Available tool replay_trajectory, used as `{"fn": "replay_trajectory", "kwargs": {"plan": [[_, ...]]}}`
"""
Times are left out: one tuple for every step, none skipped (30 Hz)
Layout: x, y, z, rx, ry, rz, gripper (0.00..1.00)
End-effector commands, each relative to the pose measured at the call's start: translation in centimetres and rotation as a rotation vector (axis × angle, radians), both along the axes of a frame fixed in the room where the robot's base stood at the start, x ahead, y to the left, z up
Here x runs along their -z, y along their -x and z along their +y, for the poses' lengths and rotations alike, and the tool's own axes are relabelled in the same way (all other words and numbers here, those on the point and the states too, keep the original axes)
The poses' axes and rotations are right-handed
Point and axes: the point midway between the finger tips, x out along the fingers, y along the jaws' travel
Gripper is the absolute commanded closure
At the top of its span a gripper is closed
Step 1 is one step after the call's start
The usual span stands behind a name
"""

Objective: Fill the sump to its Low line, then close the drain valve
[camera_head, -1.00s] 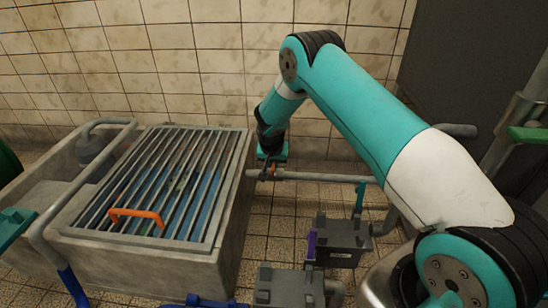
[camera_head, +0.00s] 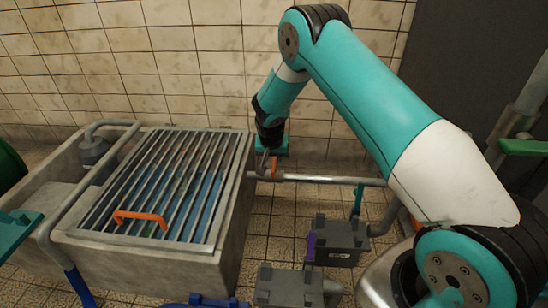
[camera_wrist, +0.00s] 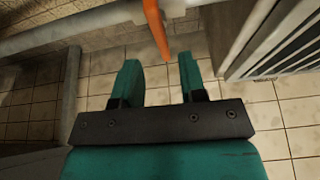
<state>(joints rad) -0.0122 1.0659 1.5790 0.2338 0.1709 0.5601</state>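The sump (camera_head: 190,272) is a concrete basin under a barred grate (camera_head: 221,185) at the left of the head view. Blue water (camera_head: 207,192) shows between the bars; I cannot make out a Low line. A small orange valve lever (camera_head: 274,168) is on the grey pipe beside the sump's right wall. I cannot confirm that it is the drain valve. My gripper (camera_head: 268,150) is above the lever. In the wrist view my gripper (camera_wrist: 160,66) is open, and the orange lever (camera_wrist: 155,28) points toward the gap between its fingers. No grip on it shows.
The grey pipe (camera_head: 330,180) runs right from the sump. An orange handle (camera_head: 140,217) is on the grate. Grey boxes (camera_head: 342,240) stand on the tiled floor, one with a purple lever (camera_head: 311,246). A tiled wall (camera_head: 190,70) is behind. A bent pipe (camera_head: 112,124) crosses the basin's left side.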

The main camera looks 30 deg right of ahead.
Motion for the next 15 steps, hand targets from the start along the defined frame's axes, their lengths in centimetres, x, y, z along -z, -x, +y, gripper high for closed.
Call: {"fn": "replay_trajectory", "kwargs": {"plan": [[-2.1,0.4,0.4,-0.001,0.000,-0.001,0.62],[-2.8,0.6,0.5,0.000,0.000,-0.001,0.62],[-3.8,1.0,0.7,0.000,0.000,-0.001,0.62],[-4.4,1.2,0.9,0.000,0.000,-0.001,0.62],[-5.1,1.5,1.1,0.000,0.000,-0.001,0.62],[-6.0,1.8,1.3,-0.001,0.000,-0.001,0.62],[-6.6,2.0,1.5,-0.001,0.000,0.000,0.62],[-7.1,2.1,1.6,-0.001,-0.001,-0.002,0.62],[-7.8,2.4,1.8,0.000,-0.001,-0.001,0.62],[-8.3,2.6,1.9,0.001,-0.001,-0.001,0.62],[-8.7,2.8,2.0,0.001,-0.001,-0.001,0.62],[-9.1,3.0,2.1,0.001,-0.001,0.001,0.62],[-9.5,3.1,2.2,0.001,0.000,0.000,0.62],[-9.7,3.2,2.3,0.001,-0.001,-0.001,0.62],[-10.0,3.3,2.4,0.001,0.000,0.000,0.62]]}}
